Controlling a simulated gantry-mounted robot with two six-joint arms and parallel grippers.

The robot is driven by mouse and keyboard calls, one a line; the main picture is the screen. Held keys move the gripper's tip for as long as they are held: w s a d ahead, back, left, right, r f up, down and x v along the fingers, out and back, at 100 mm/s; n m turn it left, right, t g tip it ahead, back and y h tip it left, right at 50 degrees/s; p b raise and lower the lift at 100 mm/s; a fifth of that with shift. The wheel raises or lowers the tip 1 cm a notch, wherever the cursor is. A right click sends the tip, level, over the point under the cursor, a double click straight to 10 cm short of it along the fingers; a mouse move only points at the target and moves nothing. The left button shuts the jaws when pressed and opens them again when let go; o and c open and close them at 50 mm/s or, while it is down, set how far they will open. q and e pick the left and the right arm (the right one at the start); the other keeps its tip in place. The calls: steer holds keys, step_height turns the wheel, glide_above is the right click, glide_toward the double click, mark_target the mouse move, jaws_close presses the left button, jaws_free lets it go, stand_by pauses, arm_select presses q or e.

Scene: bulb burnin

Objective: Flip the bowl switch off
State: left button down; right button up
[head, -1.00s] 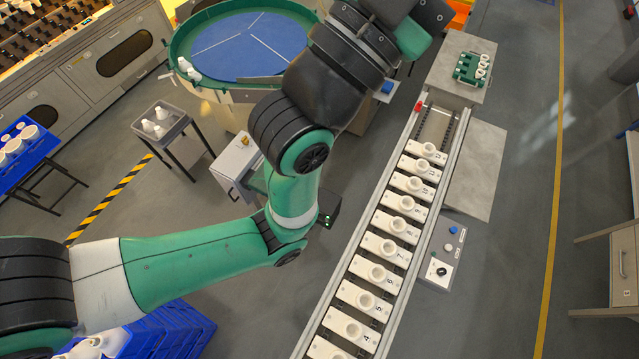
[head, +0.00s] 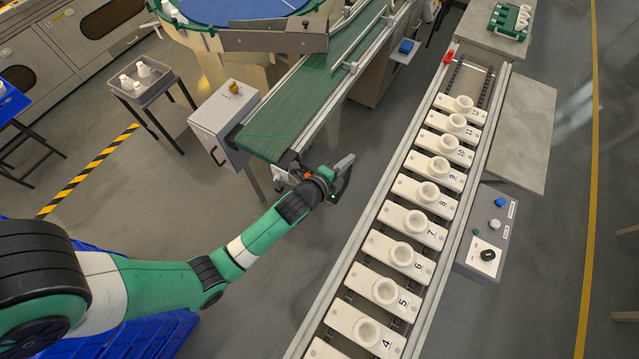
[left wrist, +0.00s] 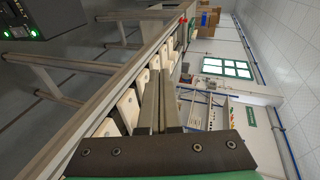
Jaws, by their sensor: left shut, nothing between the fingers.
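The round blue bowl (head: 235,8) with its green rim is cut off by the top edge of the head view. My right gripper is out of view.
A green conveyor belt (head: 290,125) runs up from the cabinet. A railed line of numbered white holders (head: 408,222) stands right of my gripper. A grey control box (head: 485,240) with buttons and a black knob is beyond it. Grey floor lies open between.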

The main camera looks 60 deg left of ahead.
arm_select(q)
steer(key=s+f+g+b, duration=0.1)
steer(key=s+f+b, duration=0.3)
steer(key=f, duration=0.6)
steer(key=s+a+f+g+b, duration=0.1)
steer(key=s+f+b, duration=0.4)
steer(key=f, duration=0.5)
steer(key=s+a+f+n+g+b, duration=0.1)
steer(key=s+f+b, duration=0.3)
steer(key=f, duration=0.7)
steer(key=shift+s+g, duration=0.7)
steer(key=shift+s, duration=0.2)
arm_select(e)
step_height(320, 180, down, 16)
arm_select(q)
steer(key=shift+f, duration=0.1)
steer(key=w+a+r+b+x, duration=0.1)
steer(key=r+b+x, duration=0.1)
steer(key=b+x, duration=0.7)
steer(key=x, duration=0.4)
steer(key=shift+w+r, duration=0.25)
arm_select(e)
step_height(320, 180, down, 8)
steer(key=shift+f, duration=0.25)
arm_select(q)
steer(key=shift+d, duration=0.1)
